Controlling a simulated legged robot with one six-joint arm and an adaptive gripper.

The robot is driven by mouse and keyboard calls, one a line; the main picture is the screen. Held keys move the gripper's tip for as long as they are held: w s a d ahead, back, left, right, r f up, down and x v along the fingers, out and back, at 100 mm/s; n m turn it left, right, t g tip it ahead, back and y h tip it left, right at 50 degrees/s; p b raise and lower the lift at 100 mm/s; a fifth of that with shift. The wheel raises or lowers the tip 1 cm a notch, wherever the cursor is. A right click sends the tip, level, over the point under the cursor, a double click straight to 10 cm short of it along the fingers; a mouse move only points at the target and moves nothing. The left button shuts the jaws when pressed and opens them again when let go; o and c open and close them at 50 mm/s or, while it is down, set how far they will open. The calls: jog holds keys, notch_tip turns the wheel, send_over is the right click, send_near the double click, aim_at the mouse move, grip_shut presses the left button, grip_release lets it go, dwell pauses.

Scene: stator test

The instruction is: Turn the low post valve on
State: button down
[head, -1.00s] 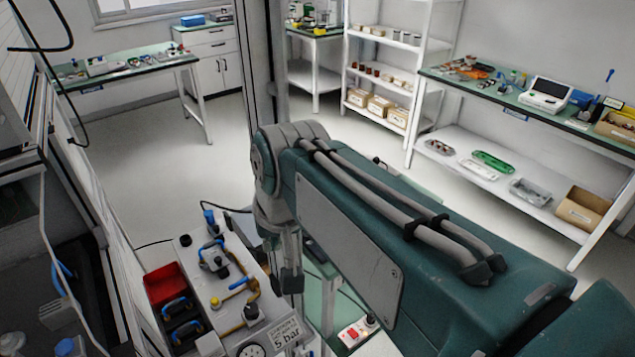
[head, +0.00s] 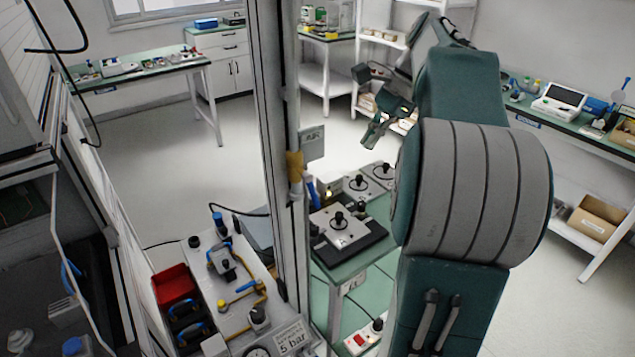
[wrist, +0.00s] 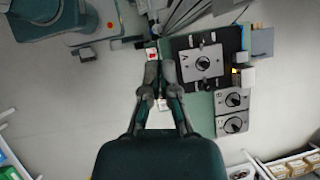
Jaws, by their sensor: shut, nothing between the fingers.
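An upright metal post (head: 268,120) stands in the middle of the head view, with a thin pipe and a small "AIR" sign (head: 312,143). A yellow fitting (head: 294,166) sits on the pipe beside the sign; I cannot tell whether it is the low post valve or how its handle is turned. My gripper (head: 375,130) is to the right of the post, in the air beyond the small green table. In the wrist view my gripper (wrist: 160,68) is shut and empty, above the floor beside that table.
The small green table (head: 352,268) carries a plate with a black knob (head: 339,220) and further knob plates behind. A left bench (head: 215,315) holds yellow piping, blue handles, red bin (head: 174,285) and "5 bar" sign (head: 290,337). Open floor (head: 180,165) lies behind.

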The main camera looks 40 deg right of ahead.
aim_at(313, 193)
jog(key=a+r+x, duration=0.1)
jog(key=a+x, duration=0.1)
jog(key=x, duration=1)
jog(key=shift+w+a, duration=0.2)
jog(key=shift+a+f+y, duration=0.5)
jog(key=shift+a+y, duration=0.1)
jog(key=shift+y, duration=0.1)
jog(key=shift+d+m, duration=0.1)
jog(key=shift+m, duration=0.2)
